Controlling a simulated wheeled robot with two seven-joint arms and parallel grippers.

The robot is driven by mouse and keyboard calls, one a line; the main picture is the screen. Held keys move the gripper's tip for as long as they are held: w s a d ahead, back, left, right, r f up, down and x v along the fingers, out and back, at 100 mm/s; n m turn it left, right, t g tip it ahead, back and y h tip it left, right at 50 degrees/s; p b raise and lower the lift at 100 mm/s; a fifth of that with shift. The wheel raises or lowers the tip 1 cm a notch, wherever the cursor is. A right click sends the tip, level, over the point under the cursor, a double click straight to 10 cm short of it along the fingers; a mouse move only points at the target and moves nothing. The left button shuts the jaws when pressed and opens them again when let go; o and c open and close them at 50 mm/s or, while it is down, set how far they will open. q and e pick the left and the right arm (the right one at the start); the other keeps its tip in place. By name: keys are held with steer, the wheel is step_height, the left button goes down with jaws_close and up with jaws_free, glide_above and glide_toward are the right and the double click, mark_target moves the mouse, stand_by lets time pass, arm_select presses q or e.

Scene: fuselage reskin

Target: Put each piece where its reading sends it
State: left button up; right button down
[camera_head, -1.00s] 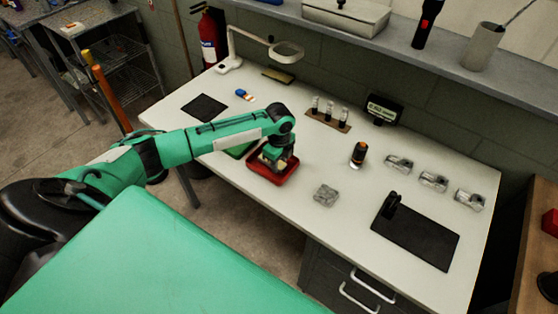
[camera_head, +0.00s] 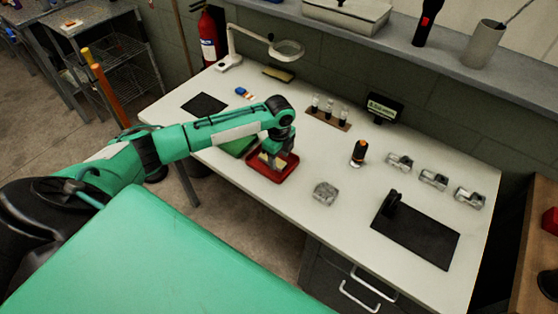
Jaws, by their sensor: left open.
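My left gripper (camera_head: 271,158) points down over the red tray (camera_head: 285,174) and is open. A small pale patch shows at its fingertips, too small to tell what it is. A green tray (camera_head: 240,146) sits just left of the red one, partly behind my arm. A clear-grey, blocky piece (camera_head: 325,193) lies on the bench right of the red tray. Three similar pieces, the first (camera_head: 400,161), the second (camera_head: 433,179) and the third (camera_head: 469,198), stand in a row at the right. A small display (camera_head: 383,108) with green text, unreadable here, stands at the back. My right gripper is not in view.
A black and orange cylinder (camera_head: 358,153) stands mid-bench. A dark mat (camera_head: 420,238) with a black upright object (camera_head: 392,204) lies at right. A vial rack (camera_head: 328,119), magnifier lamp (camera_head: 285,50) and dark pad (camera_head: 204,104) are behind. Bare bench lies around the loose piece.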

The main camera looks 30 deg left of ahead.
mark_target(279, 163)
arm_select(q)
step_height(279, 163, up, 10)
steer(key=b, duration=0.1)
stand_by(0.6)
